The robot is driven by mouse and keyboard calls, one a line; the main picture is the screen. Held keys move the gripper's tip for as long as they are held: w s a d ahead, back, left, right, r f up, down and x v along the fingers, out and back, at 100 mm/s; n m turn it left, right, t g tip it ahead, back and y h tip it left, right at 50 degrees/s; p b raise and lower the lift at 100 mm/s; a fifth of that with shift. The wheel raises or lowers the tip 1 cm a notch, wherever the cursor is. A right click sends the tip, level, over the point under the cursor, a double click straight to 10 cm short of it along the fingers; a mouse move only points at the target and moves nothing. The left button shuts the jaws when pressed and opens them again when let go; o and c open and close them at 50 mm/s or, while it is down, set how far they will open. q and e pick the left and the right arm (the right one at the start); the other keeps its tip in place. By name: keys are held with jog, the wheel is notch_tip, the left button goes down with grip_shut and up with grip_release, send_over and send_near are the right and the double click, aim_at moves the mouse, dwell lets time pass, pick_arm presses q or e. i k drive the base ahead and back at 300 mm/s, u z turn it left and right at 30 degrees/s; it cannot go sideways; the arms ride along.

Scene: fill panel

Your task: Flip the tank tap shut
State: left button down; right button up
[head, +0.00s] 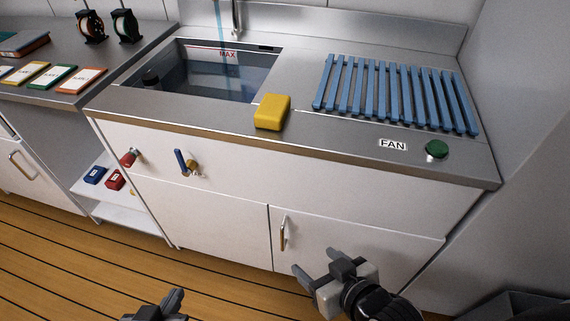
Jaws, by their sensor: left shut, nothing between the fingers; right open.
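A tap with a blue lever (181,162) and a brass body (194,170) sits on the white front panel below the sink tank; its lever stands nearly upright. A red-handled knob (130,157) is on the same panel to its left; no label shows which is the tank tap. The tank (190,88) has a red MAX line, and a pale blue stream (220,22) comes down at its back. My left gripper (173,299) is shut and empty at the bottom edge, well below the tap. My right gripper (314,273) is open and empty, low in front of the cupboard door.
A yellow block (272,112) lies on the counter's front edge by the tank. A blue slatted rack (395,93) and a green FAN button (436,149) are to the right. A cupboard handle (282,232) sticks out near my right gripper. The space before the tap is clear.

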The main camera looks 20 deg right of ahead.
aim_at(186, 172)
jog(key=u, duration=2.3)
jog(key=k, duration=0.45)
jog(key=z, duration=1.95)
jog(key=i, duration=0.5)
jog(key=z, duration=0.05)
